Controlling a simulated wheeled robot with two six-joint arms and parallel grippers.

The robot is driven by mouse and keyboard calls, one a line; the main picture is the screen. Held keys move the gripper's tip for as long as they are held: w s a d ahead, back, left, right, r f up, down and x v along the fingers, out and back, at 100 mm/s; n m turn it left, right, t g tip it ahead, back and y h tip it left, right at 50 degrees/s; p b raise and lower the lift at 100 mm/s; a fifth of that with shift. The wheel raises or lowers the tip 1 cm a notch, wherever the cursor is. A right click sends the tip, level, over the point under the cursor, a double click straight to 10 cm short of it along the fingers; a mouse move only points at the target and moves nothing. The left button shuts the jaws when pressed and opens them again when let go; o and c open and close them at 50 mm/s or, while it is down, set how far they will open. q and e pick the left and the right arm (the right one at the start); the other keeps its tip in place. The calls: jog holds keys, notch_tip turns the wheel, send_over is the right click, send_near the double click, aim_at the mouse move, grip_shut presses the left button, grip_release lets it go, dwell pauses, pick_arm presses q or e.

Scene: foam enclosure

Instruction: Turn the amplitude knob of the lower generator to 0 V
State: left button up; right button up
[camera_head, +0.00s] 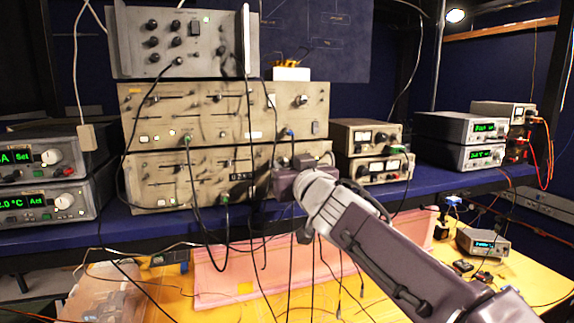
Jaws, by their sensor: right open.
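Two beige generators are stacked on the blue shelf. The lower generator (168,180) sits directly under the upper generator (215,122). My right arm comes in from the lower right, and my right gripper (301,162) is at the right end of the lower generator's front panel. The gripper and wrist cover that part of the panel. I cannot make out the amplitude knob or its setting, nor whether the fingers touch anything. The jaws are open. My left gripper is not in view.
Dark cables (190,190) hang from the generators' front panels, close to my right wrist. Meter units (367,137) stand to the right on the blue shelf (60,240). Display units (42,204) stand at the left. Below, a pink panel (222,272) stands on the yellow bench.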

jog(key=shift+s, duration=0.1)
jog(key=shift+c, duration=1.2)
jog(key=c, duration=0.5)
jog(key=shift+d, duration=0.15)
grip_shut()
